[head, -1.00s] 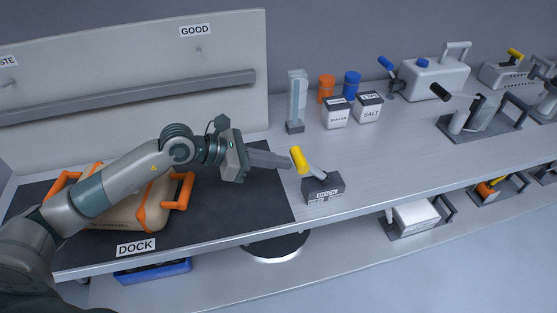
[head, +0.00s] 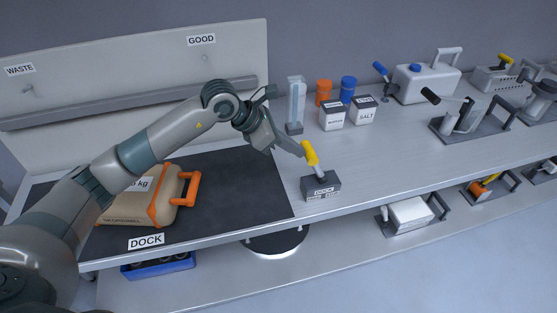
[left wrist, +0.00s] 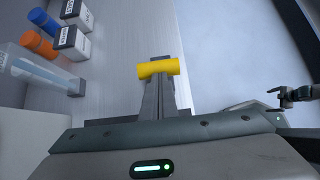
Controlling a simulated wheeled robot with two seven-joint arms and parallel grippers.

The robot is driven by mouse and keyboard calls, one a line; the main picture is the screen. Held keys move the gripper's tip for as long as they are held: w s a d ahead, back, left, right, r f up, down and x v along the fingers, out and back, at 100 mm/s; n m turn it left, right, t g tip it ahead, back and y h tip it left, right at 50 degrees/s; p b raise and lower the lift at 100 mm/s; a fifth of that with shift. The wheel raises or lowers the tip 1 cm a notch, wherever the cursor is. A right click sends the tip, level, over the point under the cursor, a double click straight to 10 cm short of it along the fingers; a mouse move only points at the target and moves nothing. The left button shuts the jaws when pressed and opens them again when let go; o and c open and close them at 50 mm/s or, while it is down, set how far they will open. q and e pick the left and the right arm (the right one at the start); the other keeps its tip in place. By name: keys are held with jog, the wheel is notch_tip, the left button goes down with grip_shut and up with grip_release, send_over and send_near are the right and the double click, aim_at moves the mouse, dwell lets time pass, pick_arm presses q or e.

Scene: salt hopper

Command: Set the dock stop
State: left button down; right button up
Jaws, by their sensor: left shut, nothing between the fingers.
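The dock stop is a dark block (head: 321,188) labelled DOCK, at the right edge of the dark dock mat (head: 235,190). Its lever has a yellow handle (head: 310,152) and leans a little to the left. My left gripper (head: 297,149) is shut and empty, its fingertips at the left side of the handle. They look to be touching it. In the left wrist view the yellow handle (left wrist: 158,68) lies across the tips of the shut fingers.
A tan case with orange handles (head: 190,188) sits on the mat, partly behind my left arm. A clear upright column (head: 296,105), two white boxes (head: 332,116) and orange and blue cylinders stand behind the stop.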

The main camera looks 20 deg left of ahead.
aim_at(312, 149)
pick_arm(q)
jog(key=w+d+y, duration=0.1)
jog(key=w+d+r+g+y, duration=0.1)
jog(key=w+d+r+g, duration=0.1)
jog(key=d, duration=0.1)
jog(key=shift+y+b, duration=0.35)
jog(key=shift+y, duration=0.05)
pick_arm(e)
notch_tip(312, 149, down, 7)
jog(key=b, duration=0.6)
pick_arm(q)
jog(key=w+d+f+b, duration=0.1)
jog(key=w+d+b, duration=0.4)
jog(key=d, duration=0.5)
jog(key=shift+w+f, duration=0.3)
jog(key=shift+w, duration=0.5)
pick_arm(e)
jog(key=w+a+r+t, duration=0.1)
jog(key=w+a, duration=0.1)
jog(key=w, duration=0.4)
jog(key=w+a+r+t+y, duration=0.1)
jog(key=w+a+t, duration=0.1)
jog(key=w, duration=0.4)
jog(key=w+a+r+t, duration=0.1)
jog(key=w+a+t, duration=0.1)
jog(key=w, duration=0.4)
jog(key=shift+w+a+r+y, duration=0.25)
jog(key=shift+w+a+y, duration=0.15)
jog(key=shift+a, duration=0.35)
